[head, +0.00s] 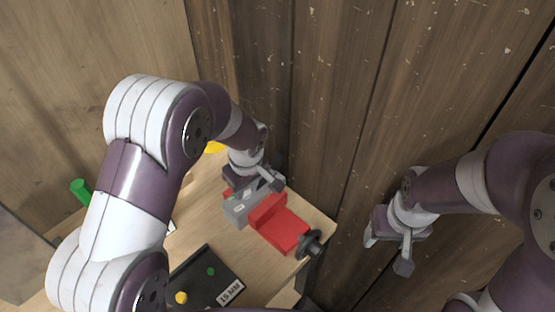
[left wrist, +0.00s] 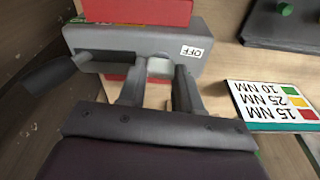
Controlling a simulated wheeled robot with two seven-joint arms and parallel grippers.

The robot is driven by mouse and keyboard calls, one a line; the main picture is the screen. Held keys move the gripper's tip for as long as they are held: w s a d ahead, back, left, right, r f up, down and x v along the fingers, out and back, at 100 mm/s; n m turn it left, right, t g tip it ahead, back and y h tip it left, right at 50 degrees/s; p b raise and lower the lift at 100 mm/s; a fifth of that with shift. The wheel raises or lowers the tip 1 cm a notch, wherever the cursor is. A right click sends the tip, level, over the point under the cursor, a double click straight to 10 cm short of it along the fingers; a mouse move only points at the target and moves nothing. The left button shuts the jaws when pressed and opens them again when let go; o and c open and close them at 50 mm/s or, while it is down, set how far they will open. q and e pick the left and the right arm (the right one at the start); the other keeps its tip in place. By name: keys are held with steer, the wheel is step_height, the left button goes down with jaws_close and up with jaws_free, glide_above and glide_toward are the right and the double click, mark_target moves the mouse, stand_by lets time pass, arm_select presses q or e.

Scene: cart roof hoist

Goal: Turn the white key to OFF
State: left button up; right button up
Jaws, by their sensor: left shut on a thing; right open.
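A grey box (head: 237,211) with a red body (head: 278,222) beside it sits on the wooden table. In the left wrist view the grey box (left wrist: 110,38) carries an OFF label (left wrist: 192,51). My left gripper (head: 262,182) is at the grey box. In the left wrist view its fingers (left wrist: 158,80) are shut on the white key (left wrist: 160,67), which shows as a pale piece between the fingertips at the box's face. The fingers hide part of the key, so I cannot tell its exact angle. My right gripper (head: 387,250) is open and empty, right of the table.
A black knob (head: 310,242) sticks out at the red body's right end. A dark board (head: 190,274) with coloured pegs lies in front. A card (left wrist: 272,103) listing NM values lies near the box. A wooden wall (head: 330,90) stands close behind.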

arm_select(q)
steer(key=o, duration=0.4)
step_height(320, 180, up, 7)
steer(key=p, duration=0.5)
steer(key=shift+r, duration=0.15)
